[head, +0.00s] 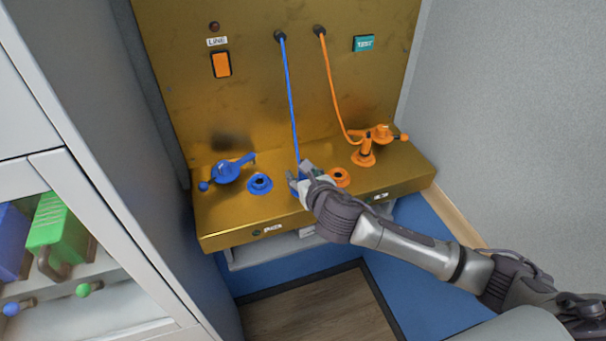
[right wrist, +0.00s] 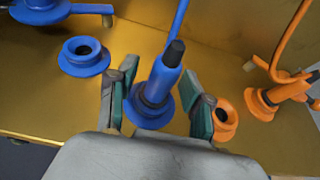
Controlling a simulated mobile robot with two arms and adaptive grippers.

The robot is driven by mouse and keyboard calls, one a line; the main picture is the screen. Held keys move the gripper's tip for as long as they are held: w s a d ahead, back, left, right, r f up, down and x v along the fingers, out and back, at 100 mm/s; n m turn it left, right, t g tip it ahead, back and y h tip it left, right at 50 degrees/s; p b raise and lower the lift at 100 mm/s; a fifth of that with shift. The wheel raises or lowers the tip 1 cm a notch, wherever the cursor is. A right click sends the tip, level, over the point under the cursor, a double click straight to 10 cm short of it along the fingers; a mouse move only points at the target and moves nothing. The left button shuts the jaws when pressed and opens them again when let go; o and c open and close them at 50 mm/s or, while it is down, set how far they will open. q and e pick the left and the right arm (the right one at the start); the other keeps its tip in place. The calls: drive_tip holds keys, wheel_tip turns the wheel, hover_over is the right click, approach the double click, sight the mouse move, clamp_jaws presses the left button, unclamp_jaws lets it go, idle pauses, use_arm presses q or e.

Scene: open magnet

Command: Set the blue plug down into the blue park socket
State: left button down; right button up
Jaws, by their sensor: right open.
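The blue plug (right wrist: 160,80), with a dark collar and a blue cable from its top, stands over a blue flanged ring (right wrist: 150,116) on the gold bench. It seems to sit in that ring, but the view of the joint is partly blocked. My right gripper (right wrist: 160,92) is open, one finger on each side of the plug, with visible gaps. In the head view the right gripper (head: 300,180) mostly hides the plug. Another blue socket (right wrist: 83,55), empty, lies to the left; it also shows in the head view (head: 260,183). I cannot tell which is the park socket. My left gripper is not seen.
A blue lever fitting (head: 228,170) is at the bench's left. An empty orange socket (head: 340,177) lies close right of my gripper. The orange plug (head: 365,155) and an orange lever fitting (head: 381,133) stand further right. The blue cable (head: 291,100) hangs from the back panel.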

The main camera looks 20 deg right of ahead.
drive_tip(key=v, duration=1.2)
